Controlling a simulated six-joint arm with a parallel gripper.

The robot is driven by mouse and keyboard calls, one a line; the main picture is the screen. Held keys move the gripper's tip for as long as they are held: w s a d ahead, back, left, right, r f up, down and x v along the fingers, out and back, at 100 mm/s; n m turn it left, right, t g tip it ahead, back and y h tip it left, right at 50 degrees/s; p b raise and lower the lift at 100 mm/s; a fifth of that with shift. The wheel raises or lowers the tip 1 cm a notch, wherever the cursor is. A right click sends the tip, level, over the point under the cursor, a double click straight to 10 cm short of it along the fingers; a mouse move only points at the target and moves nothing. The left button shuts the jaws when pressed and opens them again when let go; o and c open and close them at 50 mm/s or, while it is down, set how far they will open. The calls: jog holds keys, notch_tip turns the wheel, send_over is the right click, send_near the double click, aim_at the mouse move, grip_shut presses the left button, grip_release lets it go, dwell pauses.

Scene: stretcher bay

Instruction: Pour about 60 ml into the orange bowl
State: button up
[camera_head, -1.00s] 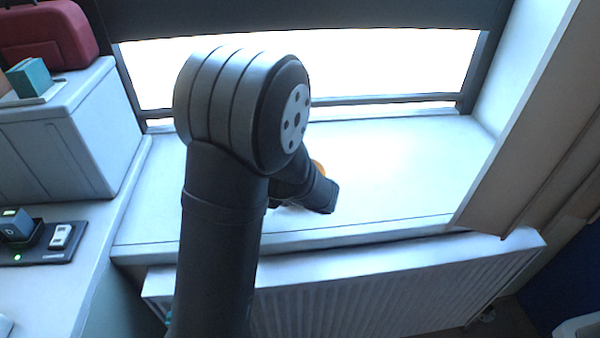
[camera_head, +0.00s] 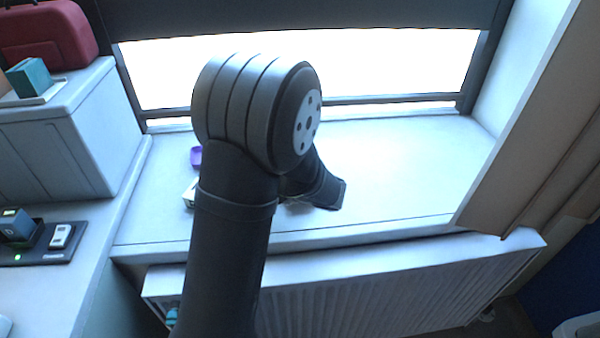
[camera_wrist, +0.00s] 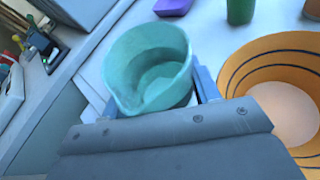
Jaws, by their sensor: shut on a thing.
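A teal cup with a pouring lip (camera_wrist: 150,65) is held by my gripper (camera_wrist: 157,97) in the wrist view, with one finger showing on either side of it. I look down into the cup; a paler teal area shows inside, and I cannot tell how much liquid it holds. The orange bowl (camera_wrist: 262,55), with dark bands inside and a pale bottom, stands to the right of the cup, apart from it in the picture. I cannot tell whether the pale bottom is liquid. In the head view my arm hides the gripper, cup and bowl.
A purple object (camera_wrist: 173,6) and a green cup (camera_wrist: 240,10) stand beyond the held cup. The purple object also shows in the head view (camera_head: 196,156). The windowsill (camera_head: 410,170) is clear on the right; a radiator (camera_head: 400,285) lies below its front edge.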

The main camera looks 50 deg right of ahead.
jog(key=shift+s+d+r+m+y, duration=0.15)
jog(key=shift+d+m+y, duration=0.25)
jog(key=shift+d+m, duration=0.25)
jog(key=d+r+m+t, duration=0.1)
jog(key=d+m+y, duration=0.1)
jog(key=shift+s+r+m+t, duration=0.25)
jog(key=shift+r+m+t, duration=0.1)
jog(key=shift+t, duration=0.05)
jog(key=shift+d+r+m+t+y, duration=0.1)
jog(key=shift+r+m+t+y, duration=0.6)
jog(key=shift+m, duration=0.5)
jog(key=shift+d+r+m+t, duration=0.1)
jog(key=shift+r+m+t, duration=0.3)
jog(key=shift+m, duration=0.45)
jog(key=shift+r+m+t, duration=0.2)
jog(key=shift+r+m, duration=0.35)
jog(key=shift+m, duration=0.3)
jog(key=shift+s+d+f+m+t, duration=0.2)
jog(key=shift+d+m+t, duration=0.1)
jog(key=shift+d+m, duration=0.3)
